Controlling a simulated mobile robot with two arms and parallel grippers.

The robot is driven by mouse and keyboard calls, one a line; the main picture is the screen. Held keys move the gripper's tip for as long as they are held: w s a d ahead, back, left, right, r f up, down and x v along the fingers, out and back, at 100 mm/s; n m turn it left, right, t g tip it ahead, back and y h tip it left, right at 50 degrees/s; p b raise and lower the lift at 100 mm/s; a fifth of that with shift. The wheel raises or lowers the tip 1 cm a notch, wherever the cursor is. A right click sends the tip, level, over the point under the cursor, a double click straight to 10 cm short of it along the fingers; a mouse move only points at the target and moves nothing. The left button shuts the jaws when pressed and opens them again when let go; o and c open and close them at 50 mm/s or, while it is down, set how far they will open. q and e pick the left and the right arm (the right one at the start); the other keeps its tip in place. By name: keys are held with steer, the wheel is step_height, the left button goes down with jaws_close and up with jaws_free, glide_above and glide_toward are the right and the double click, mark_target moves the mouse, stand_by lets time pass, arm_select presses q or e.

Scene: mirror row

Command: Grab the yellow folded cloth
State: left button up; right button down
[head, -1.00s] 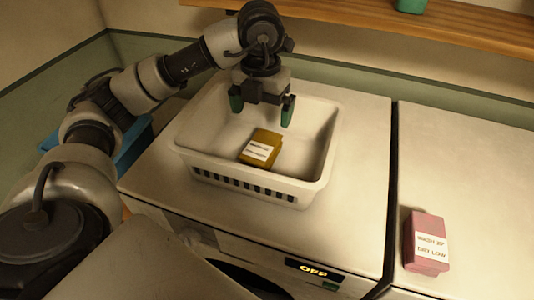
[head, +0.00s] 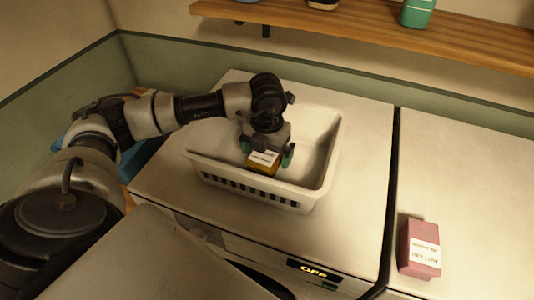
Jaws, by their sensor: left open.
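The yellow folded cloth (head: 265,169) with a white label lies inside the white basket (head: 316,190), which stands on a white machine. My left gripper (head: 267,152) points down into the basket, directly over the cloth. Its green-tipped fingers are open, one at each side of the cloth. The gripper body hides the upper part of the cloth. I cannot tell whether the fingers touch it. My right gripper is not in view.
A pink labelled block (head: 419,248) lies on the second machine (head: 460,180) to the right. A wooden shelf (head: 370,32) on the back wall holds a green container (head: 417,12). A blue object (head: 140,158) is partly hidden behind my left arm. Machine tops around the basket are clear.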

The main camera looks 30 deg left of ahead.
arm_select(q)
steer(key=c, duration=1)
